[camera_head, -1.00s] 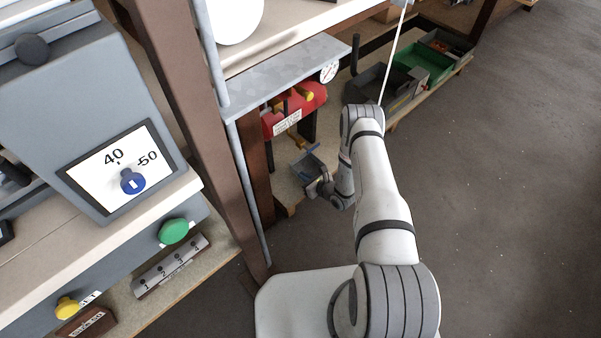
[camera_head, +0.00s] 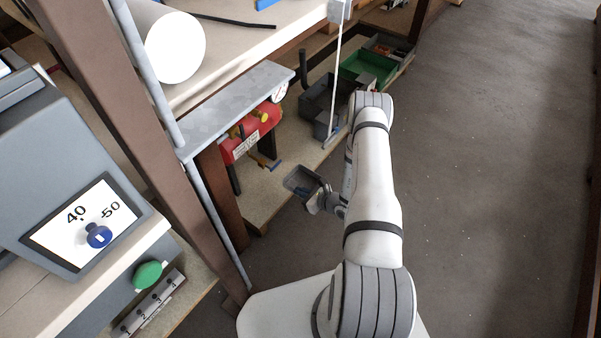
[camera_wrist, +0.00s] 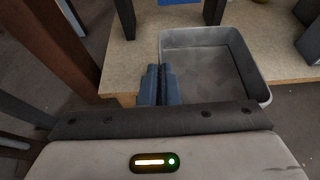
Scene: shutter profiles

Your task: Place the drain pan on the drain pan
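A grey, open-topped drain pan (camera_head: 301,179) hangs out in front of the lower shelf in the head view. My gripper (camera_head: 314,198) is at its near side. In the wrist view the pan (camera_wrist: 215,65) looks empty and roughly level. The bluish fingers of my gripper (camera_wrist: 160,86) are close together at the pan's near left wall and appear shut on it. The fingertips' grip is partly hidden.
The lower shelf board (camera_head: 262,200) carries a red machine (camera_head: 252,135) with dark legs. A green bin (camera_head: 362,68) stands beyond the dark bin. A brown post (camera_head: 170,130) and a thin pale rod (camera_head: 335,80) rise near the shelf. The floor at right is clear.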

